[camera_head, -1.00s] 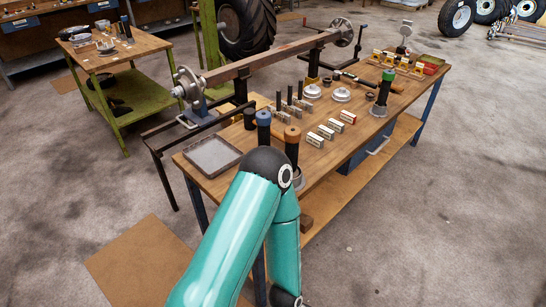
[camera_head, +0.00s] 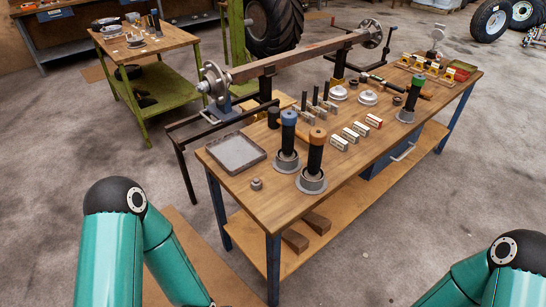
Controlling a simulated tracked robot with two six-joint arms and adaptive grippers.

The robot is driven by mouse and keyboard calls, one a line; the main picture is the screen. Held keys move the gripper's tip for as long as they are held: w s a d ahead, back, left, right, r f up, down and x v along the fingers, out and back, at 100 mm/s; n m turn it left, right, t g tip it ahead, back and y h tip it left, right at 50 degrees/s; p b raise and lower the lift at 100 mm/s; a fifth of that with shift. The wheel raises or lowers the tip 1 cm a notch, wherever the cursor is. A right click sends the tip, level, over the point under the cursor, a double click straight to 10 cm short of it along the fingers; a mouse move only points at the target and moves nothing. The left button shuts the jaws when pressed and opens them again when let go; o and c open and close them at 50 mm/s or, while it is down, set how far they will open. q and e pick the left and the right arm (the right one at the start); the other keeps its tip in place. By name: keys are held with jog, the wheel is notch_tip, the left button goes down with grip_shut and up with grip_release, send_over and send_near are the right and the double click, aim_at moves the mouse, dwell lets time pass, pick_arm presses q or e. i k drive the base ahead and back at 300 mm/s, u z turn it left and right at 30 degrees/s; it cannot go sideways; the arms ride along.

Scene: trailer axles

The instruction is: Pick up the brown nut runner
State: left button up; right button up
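The brown-topped nut runner (camera_head: 315,156) stands upright on the near edge of the workbench, its black body set in a grey round holder (camera_head: 312,183). A blue-topped nut runner (camera_head: 288,136) stands close behind it to the left in a similar holder. A green-topped nut runner (camera_head: 411,97) stands farther right on the bench. My teal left arm shows at the lower left and my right arm at the lower right, both off the bench. Neither gripper shows; both are out of the frame.
The wooden workbench (camera_head: 225,161) bears a grey tray (camera_head: 236,153), a small metal part (camera_head: 256,184), several small boxes and round hubs. An axle (camera_head: 300,61) runs behind it. Two brown blocks (camera_head: 317,222) lie on the lower shelf. The floor right of the bench is clear.

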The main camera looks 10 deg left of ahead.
aim_at(317, 136)
jog(key=u, duration=0.25)
jog(key=i, duration=1)
jog(key=z, duration=0.1)
